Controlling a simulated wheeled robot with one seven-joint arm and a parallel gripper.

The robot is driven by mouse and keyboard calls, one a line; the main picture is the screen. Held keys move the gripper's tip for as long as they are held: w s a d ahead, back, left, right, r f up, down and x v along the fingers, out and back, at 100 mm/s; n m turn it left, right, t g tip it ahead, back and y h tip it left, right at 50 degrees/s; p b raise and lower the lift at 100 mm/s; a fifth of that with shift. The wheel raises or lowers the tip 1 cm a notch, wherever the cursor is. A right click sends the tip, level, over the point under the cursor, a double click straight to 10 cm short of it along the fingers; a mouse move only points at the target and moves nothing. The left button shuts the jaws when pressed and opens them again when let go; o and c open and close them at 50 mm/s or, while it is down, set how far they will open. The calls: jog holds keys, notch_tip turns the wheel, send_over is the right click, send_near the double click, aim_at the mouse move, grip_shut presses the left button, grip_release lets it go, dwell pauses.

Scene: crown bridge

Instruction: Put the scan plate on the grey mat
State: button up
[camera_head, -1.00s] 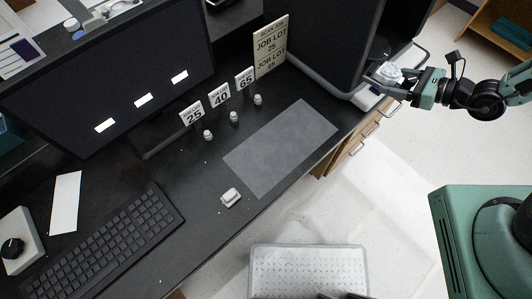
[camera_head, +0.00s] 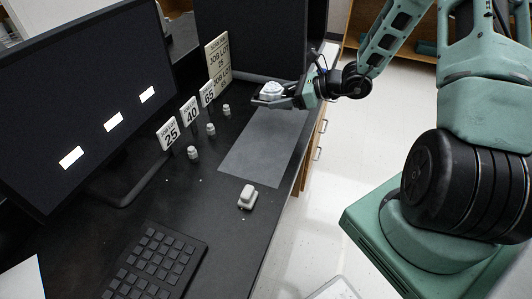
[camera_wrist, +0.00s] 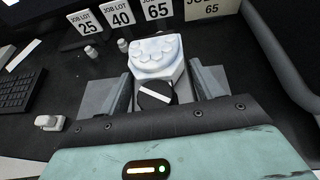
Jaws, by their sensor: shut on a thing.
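My gripper (camera_head: 275,99) is shut on the scan plate, a dark round piece with a white stripe (camera_wrist: 155,95) between the fingers in the wrist view. A white dental model (camera_head: 271,90) sits upright on top of the plate, and it also shows in the wrist view (camera_wrist: 157,57). The plate is mostly hidden in the head view. The grey mat (camera_head: 258,155) lies flat on the black bench. My gripper holds the plate near the mat's far end; its exact height above the bench is hard to tell.
Signs 25 (camera_head: 168,133), 40 (camera_head: 190,112) and 65 (camera_head: 207,93) stand left of the mat with small white pieces by them. A white block (camera_head: 248,197) lies near the mat's front. The dark scanner (camera_head: 250,40) stands behind; a monitor (camera_head: 90,100) is left.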

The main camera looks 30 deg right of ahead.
aim_at(284, 123)
jog(key=shift+w+d+r+m+t+h+b, duration=0.25)
jog(key=shift+d+b, duration=0.25)
jog(key=shift+b, duration=0.4)
jog(key=shift+w+d+r+m+t+h+b, duration=0.1)
jog(key=shift+w+d+m+t+h+b, duration=0.3)
jog(key=shift+b, duration=0.5)
jog(key=shift+s+d+f+y, duration=0.1)
jog(key=shift+d+y, duration=0.05)
jog(key=shift+y, duration=0.1)
jog(key=shift+f+b, duration=0.55)
jog(key=shift+f, duration=4.15)
jog(key=shift+f, duration=0.1)
jog(key=shift+f, duration=0.15)
jog(key=o, duration=1.2)
jog(key=shift+o, duration=0.2)
